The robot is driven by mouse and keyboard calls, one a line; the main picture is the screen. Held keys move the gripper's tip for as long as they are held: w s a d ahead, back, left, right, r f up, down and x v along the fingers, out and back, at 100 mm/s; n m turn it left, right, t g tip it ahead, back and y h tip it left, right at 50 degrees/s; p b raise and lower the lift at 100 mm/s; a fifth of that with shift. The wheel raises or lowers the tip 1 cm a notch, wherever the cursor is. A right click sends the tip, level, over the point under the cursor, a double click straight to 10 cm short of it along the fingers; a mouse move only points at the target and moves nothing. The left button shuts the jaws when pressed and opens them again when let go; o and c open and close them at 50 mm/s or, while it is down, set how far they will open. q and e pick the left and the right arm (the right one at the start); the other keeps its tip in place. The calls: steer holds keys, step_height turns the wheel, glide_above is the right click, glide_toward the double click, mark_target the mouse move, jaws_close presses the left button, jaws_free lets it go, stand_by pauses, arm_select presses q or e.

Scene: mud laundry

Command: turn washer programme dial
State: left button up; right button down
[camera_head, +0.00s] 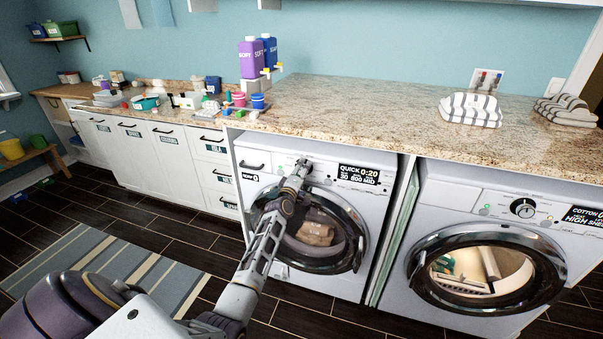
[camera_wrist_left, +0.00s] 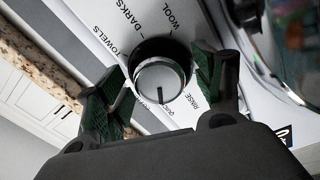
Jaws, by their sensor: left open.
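The washer (camera_head: 258,176) is the left white front-loader under the counter. In the left wrist view the dial (camera_wrist_left: 160,80) is a round silver knob in a dark ring, with a dark pointer mark. Printed words around it include DARKS, WOOL, TOWELS, RINSE and QUICK. The open fingers of my left gripper (camera_wrist_left: 163,82) stand on either side of the dial. I cannot tell if they touch it. My right gripper is not in view.
The washer's round door (camera_head: 322,262) is closed below the panel, with laundry inside. A second front-loader (camera_head: 445,200) stands to the right. The granite counter (camera_head: 360,105) overhangs both machines and holds folded striped towels (camera_head: 470,108). A striped rug (camera_head: 100,255) lies on the floor at left.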

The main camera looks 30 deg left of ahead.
arm_select(q)
steer(key=v, duration=1.2)
stand_by(0.7)
steer(key=shift+m, duration=0.3)
stand_by(0.5)
